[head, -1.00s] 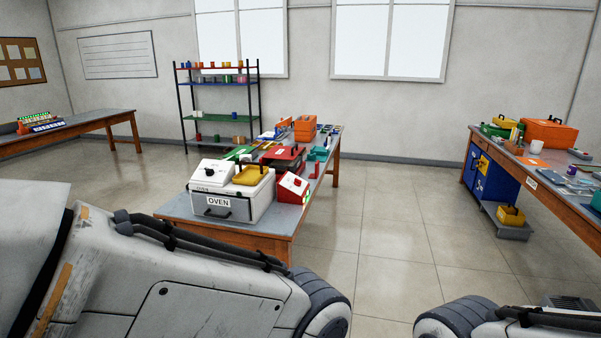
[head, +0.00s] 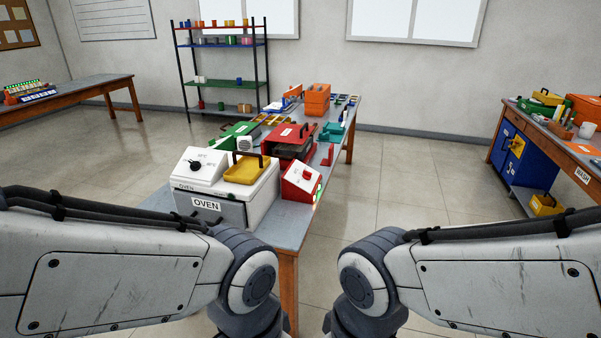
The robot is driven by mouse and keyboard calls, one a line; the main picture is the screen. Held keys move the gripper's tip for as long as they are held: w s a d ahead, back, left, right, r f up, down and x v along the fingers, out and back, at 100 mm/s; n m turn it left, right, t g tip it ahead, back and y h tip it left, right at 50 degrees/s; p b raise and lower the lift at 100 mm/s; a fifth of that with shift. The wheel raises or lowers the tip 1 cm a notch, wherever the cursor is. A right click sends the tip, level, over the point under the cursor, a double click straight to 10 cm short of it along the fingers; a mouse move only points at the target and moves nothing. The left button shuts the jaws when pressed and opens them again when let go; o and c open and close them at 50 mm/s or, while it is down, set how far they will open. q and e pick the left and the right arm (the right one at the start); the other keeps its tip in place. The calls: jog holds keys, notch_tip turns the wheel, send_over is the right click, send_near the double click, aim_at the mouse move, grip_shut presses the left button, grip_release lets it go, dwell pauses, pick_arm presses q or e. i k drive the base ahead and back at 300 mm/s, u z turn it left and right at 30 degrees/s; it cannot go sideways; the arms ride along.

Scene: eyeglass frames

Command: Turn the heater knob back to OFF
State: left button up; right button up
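A white box labelled OVEN (head: 262,199) stands on the near end of the middle table. A black knob (head: 196,166) sits on its sloped white panel, with small dial marks around it too small to read. A small red box with a white sloped face (head: 301,176) stands to the right of the oven and carries a small dark red knob (head: 306,173). No label in view reads heater, so I cannot tell which knob is the heater's. Both my arms reach in from the sides and bend down out of the picture. Neither gripper shows.
A yellow tray (head: 243,172) rests on the oven. Behind it on the table (head: 285,238) are a red case (head: 290,137), a green case (head: 235,134) and orange boxes (head: 317,98). A side table (head: 577,160) stands right. The floor (head: 410,190) between the tables is clear.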

aim_at(306, 175)
jog(key=z, duration=0.45)
jog(key=i, duration=1.7)
jog(key=u, duration=0.8)
jog(key=i, duration=0.25)
jog(key=u, duration=0.3)
